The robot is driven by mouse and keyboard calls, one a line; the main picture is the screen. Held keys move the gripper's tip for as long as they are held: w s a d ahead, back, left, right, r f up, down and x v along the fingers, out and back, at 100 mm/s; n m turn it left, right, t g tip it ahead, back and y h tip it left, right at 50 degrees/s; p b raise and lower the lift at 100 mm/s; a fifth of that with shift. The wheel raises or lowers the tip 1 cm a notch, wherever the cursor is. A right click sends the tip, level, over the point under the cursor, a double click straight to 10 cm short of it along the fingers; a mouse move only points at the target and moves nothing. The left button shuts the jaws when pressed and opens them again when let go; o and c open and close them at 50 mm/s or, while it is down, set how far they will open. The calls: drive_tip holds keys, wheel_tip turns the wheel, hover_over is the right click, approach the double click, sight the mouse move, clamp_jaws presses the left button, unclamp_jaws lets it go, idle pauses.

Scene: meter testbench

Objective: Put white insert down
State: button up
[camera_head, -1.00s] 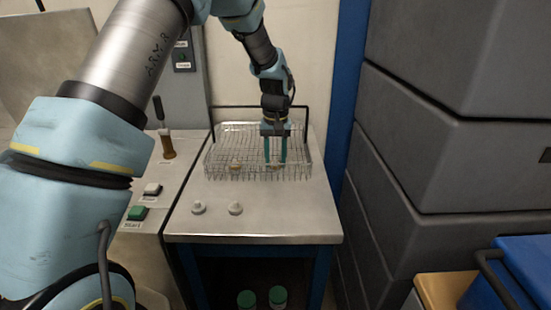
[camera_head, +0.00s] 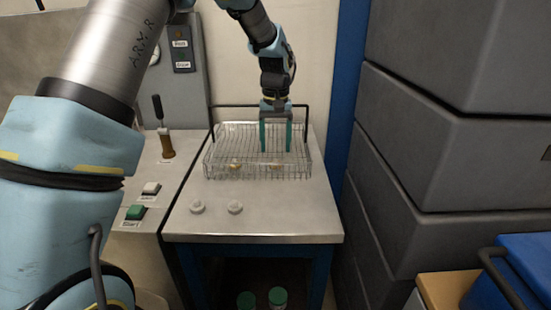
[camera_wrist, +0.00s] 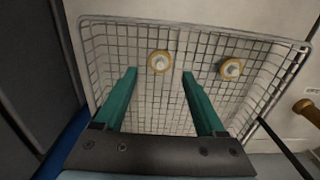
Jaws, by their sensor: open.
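The wire basket (camera_head: 308,172) stands on the steel bench top. Two small round pieces, each with a white centre and a tan ring, sit in it. One piece (camera_wrist: 160,61) shows between my fingertips in the wrist view. The other piece (camera_wrist: 231,69) is to its right there. In the head view they are small behind the front wires, and I cannot tell which is the white insert. My gripper (camera_head: 276,150) is open and empty, with its two green fingers pointing down over the right part of the basket. It also shows in the wrist view (camera_wrist: 159,73).
Two white round parts (camera_head: 197,207) (camera_head: 235,207) lie on the bench in front of the basket. A black bar frame (camera_head: 308,115) rises behind the basket. A panel with a green button (camera_head: 136,212) and a brown-handled lever (camera_head: 167,146) is at left. Dark grey stacked cases (camera_head: 450,180) stand right.

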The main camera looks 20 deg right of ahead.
sight(276, 160)
wheel_tip(276, 160, up, 7)
drive_tip(key=a+f+n, duration=0.2)
drive_tip(key=a, duration=1.6)
drive_tip(key=s+a+f+n, duration=0.1)
drive_tip(key=s+a+f, duration=0.1)
drive_tip(key=s+a, duration=0.3)
drive_tip(key=s+a+f+t, duration=0.1)
drive_tip(key=s+a, duration=0.5)
drive_tip(key=a, duration=0.7)
drive_tip(key=shift+a+f+n+t+b, duration=0.35)
drive_tip(key=shift+f+n+b, duration=0.1)
drive_tip(key=shift+f, duration=0.35)
